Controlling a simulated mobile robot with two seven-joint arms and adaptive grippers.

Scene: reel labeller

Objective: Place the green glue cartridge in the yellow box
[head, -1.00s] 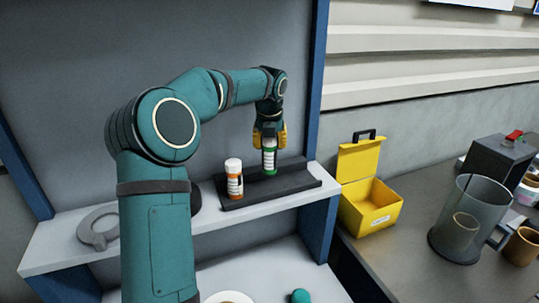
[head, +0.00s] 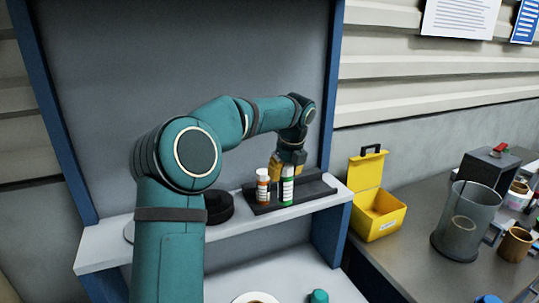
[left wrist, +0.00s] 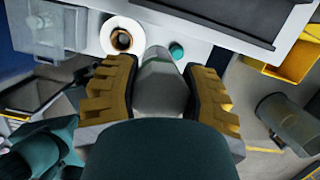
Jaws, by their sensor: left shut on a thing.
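The green glue cartridge (head: 287,187), white with green bands, is upright in the head view, just right of an orange-banded cartridge (head: 263,188). My left gripper (head: 288,163) is shut on its upper part. My right gripper is not in view.
The black rack (head: 318,191) lies on the white shelf (head: 110,251). A blue upright (head: 333,235) stands between shelf and box. A clear jug (head: 465,222) and a brown mug (head: 515,245) stand right of the box. A teal cap (head: 318,297) lies below the shelf.

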